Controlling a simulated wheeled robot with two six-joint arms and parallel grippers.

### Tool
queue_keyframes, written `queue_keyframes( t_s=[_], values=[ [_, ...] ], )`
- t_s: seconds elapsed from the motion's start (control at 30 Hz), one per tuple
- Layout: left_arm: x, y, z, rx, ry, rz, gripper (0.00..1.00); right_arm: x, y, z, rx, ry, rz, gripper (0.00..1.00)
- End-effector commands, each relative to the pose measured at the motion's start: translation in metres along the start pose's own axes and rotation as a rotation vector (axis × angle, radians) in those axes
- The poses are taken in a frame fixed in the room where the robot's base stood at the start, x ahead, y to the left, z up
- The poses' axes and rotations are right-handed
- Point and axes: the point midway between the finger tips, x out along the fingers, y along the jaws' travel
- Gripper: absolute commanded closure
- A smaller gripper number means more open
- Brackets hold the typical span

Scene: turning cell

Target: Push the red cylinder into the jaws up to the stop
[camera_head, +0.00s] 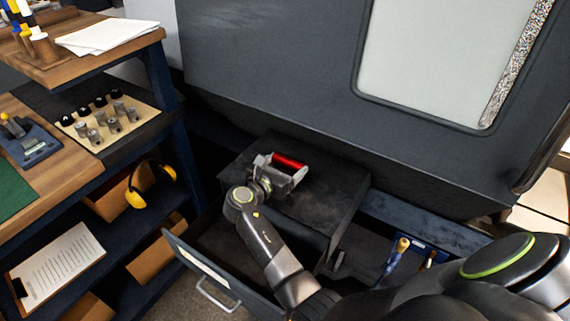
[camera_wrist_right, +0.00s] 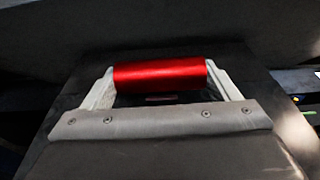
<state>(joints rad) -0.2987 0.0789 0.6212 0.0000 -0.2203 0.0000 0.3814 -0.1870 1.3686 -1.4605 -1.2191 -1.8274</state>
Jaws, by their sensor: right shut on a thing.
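The red cylinder (camera_head: 288,162) is held lengthwise between the two fingers of my right gripper (camera_head: 284,168), above a dark box-shaped surface (camera_head: 325,190) in front of the machine. In the right wrist view the red cylinder (camera_wrist_right: 160,75) spans between the fingertips of the right gripper (camera_wrist_right: 160,82), which press on its two ends. No chuck jaws and no stop can be made out in either view. My left gripper is not in view.
The large grey machine (camera_head: 260,60) with a pale window (camera_head: 435,60) stands behind. An open drawer (camera_head: 215,285) lies below the box. On the left, a shelf holds a tray with metal parts (camera_head: 105,122), yellow earmuffs (camera_head: 150,185) and a clipboard (camera_head: 58,262).

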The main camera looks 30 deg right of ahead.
Motion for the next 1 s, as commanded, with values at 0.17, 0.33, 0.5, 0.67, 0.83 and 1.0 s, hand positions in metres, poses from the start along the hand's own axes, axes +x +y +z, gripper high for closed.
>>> queue_keyframes(
  t_s=[0.17,0.33,0.5,0.67,0.83,1.0],
  values=[
    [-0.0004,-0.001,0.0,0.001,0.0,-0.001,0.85,0.0001,0.0,0.001,0.0,-0.002,0.0,0.48],
    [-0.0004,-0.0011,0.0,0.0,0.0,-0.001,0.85,0.0002,0.0,0.0006,0.0,-0.002,0.0,0.48],
    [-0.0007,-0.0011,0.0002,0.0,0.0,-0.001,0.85,0.0006,0.0,-0.0015,0.0,-0.002,0.0,0.48],
    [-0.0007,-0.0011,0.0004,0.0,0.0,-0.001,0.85,0.0008,0.0,-0.0023,0.0,-0.002,0.0,0.07],
    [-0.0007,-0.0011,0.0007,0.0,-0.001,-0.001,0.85,0.0007,-0.0001,-0.0025,0.0,-0.001,0.0,0.0],
    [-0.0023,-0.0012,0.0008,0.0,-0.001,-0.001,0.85,0.0011,-0.0005,-0.0023,-0.001,0.001,0.0,0.0]
  ],
)
